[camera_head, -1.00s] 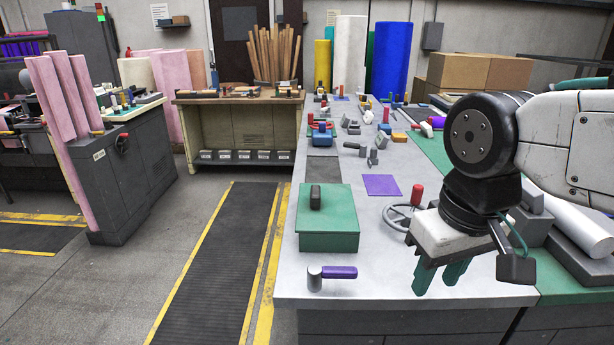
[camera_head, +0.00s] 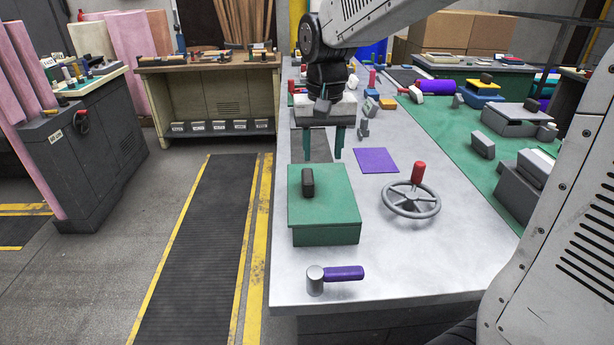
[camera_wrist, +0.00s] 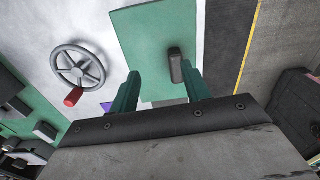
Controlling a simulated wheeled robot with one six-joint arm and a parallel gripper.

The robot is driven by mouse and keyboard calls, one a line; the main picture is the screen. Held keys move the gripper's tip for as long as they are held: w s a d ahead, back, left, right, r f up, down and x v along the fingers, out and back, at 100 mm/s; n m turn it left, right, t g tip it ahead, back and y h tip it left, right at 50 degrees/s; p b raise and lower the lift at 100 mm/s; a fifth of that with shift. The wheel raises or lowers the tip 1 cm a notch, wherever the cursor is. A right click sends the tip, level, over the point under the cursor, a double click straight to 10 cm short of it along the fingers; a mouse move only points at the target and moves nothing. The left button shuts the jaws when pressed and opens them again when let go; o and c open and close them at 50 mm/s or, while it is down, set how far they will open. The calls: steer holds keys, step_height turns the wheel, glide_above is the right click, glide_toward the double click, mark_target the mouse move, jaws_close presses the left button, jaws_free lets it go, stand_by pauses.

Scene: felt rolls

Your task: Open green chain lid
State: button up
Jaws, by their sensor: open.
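A green box with a flat green lid (camera_head: 335,193) stands near the front left of the grey table. The lid looks shut, and a dark upright handle (camera_head: 307,182) sits on it. My gripper (camera_head: 322,156) points down behind the box in the head view, its two green fingers apart and empty. In the wrist view the green lid (camera_wrist: 150,45) lies beyond the fingers, and the dark handle (camera_wrist: 176,64) shows close to the right finger. My gripper (camera_wrist: 160,90) appears apart from the handle. I see no chain.
A grey handwheel with a red knob (camera_head: 411,200) stands right of the box. A purple-handled tool (camera_head: 336,275) lies in front of it. A flat purple square (camera_head: 376,160) lies behind. Small blocks crowd the table's far part; the front right surface is clear.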

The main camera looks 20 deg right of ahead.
glide_above(308, 175)
step_height(308, 175, down, 3)
steer(key=shift+r+m, duration=0.1)
steer(key=shift+m, duration=0.2)
steer(key=shift+w+f, duration=0.1)
steer(key=shift+f, duration=0.2)
step_height(308, 175, down, 7)
steer(key=shift+f, duration=0.2)
jaws_close()
